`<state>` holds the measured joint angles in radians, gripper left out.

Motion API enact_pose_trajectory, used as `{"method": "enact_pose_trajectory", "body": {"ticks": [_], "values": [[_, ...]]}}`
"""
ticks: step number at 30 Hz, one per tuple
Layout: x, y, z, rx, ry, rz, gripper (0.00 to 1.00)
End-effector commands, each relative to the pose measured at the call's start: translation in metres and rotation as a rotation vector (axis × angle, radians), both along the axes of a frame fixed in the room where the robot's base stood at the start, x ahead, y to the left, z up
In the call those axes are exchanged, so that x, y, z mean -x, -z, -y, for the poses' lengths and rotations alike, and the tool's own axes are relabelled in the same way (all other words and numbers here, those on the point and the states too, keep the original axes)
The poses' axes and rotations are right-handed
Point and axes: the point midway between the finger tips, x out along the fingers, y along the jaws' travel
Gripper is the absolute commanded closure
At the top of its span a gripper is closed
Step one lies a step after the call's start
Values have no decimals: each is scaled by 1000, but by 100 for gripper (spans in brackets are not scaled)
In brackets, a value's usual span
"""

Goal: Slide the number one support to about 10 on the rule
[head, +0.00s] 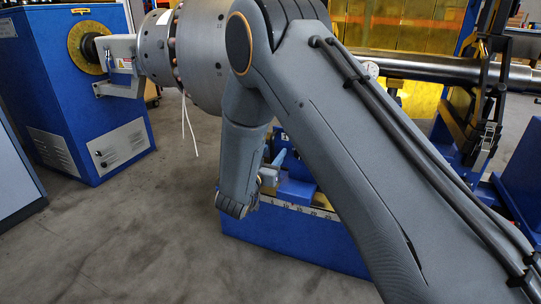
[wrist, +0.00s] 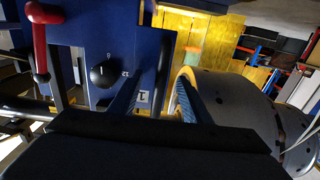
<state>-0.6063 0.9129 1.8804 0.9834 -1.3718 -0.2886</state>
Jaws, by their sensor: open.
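The number one support is a blue upright (wrist: 130,50) in the wrist view, with a white label marked 1 (wrist: 143,97), a black knob (wrist: 103,73) and a red handle (wrist: 41,40). My gripper (wrist: 155,93) is open, and its two blue fingers point toward the support around the label. I cannot tell whether they touch it. In the head view my arm hides most of the support, and my gripper (head: 268,176) is low beside blue parts of the stand. The rule (head: 298,207) runs along the top edge of the blue bed; its numbers are too small to read.
A large grey rotor (head: 195,50) hangs above left, joined to a blue drive cabinet (head: 85,90). Its shaft (head: 430,68) runs right to a further stand. Yellow panels (head: 385,25) stand behind. The floor (head: 150,240) at front left is clear.

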Motion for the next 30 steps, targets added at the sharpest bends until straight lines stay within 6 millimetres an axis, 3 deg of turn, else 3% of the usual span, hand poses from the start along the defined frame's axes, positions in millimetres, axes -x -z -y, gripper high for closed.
{"method": "enact_pose_trajectory", "body": {"ticks": [3,11,30], "values": [[0,0,0,0,0,0,58],[0,0,0,0,0,0,100],[-2,-1,-9,-2,-5,2,100]]}}
